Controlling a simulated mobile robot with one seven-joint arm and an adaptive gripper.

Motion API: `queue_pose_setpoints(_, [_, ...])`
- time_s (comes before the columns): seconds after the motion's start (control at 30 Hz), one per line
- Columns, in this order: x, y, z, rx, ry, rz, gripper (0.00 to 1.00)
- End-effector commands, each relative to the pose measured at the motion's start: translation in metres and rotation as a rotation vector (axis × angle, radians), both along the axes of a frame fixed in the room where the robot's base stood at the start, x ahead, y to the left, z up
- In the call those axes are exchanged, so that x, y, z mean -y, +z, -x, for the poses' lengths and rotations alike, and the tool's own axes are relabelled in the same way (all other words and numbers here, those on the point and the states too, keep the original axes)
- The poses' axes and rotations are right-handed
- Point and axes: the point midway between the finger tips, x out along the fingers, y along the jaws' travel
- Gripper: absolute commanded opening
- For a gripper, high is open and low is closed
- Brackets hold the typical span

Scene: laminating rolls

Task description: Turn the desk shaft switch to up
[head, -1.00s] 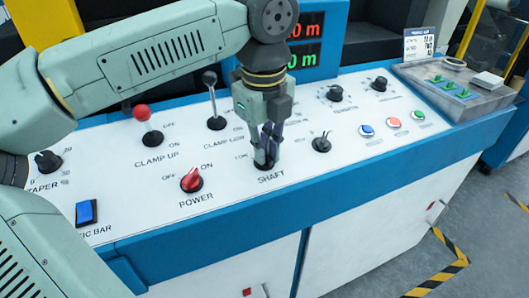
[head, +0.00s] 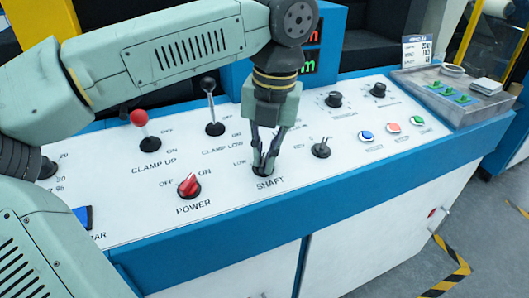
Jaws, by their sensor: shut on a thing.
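The shaft switch (head: 263,171) stands on the white control desk (head: 230,215), just above the printed word SHAFT. Only its dark base and a little of its handle show between my fingers. My gripper (head: 264,164) points down from above with its fingertips at the switch and is shut on it. The fingers hide most of the handle, so I cannot tell its exact setting.
A red power knob (head: 189,186) is left of the shaft switch. The clamp up lever (head: 145,130) and clamp low lever (head: 211,108) stand behind. A small black switch (head: 321,149) is on the right.

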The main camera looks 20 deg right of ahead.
Motion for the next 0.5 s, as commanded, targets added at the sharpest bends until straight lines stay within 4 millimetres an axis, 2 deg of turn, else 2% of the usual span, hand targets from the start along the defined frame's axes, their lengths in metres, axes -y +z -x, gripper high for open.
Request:
queue_pose_setpoints(0.2, [-0.0005, -0.004, 0.0019, -0.008, -0.113, -0.025, 0.0])
queue_pose_setpoints(0.5, [-0.0006, -0.0044, 0.0023, -0.01, -0.18, -0.037, 0.0])
